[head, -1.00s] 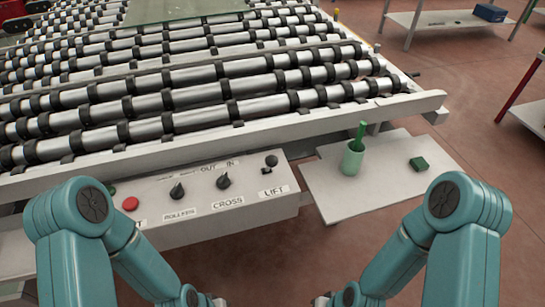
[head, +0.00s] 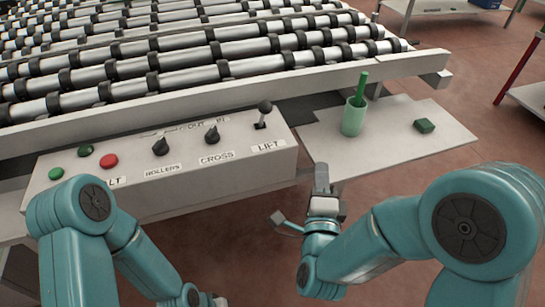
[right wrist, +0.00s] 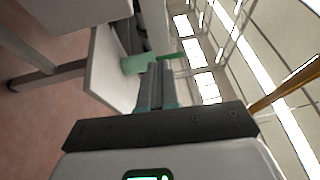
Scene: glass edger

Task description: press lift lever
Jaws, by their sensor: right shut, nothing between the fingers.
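The lift lever (head: 265,108) is a short stick with a dark round knob. It stands up from a slot at the right end of the pale control panel (head: 225,180), above the LIFT label (head: 268,146). My right gripper (head: 321,178) is shut and empty, below and right of the lever, near the panel's right end and apart from the lever. Its closed fingers (right wrist: 155,85) also show in the right wrist view, where I cannot make out the lever. My left arm is low at the left; its fingers are out of view.
The panel also has dark knobs and red and green buttons. The roller bed's pale rail (head: 215,95) runs behind.

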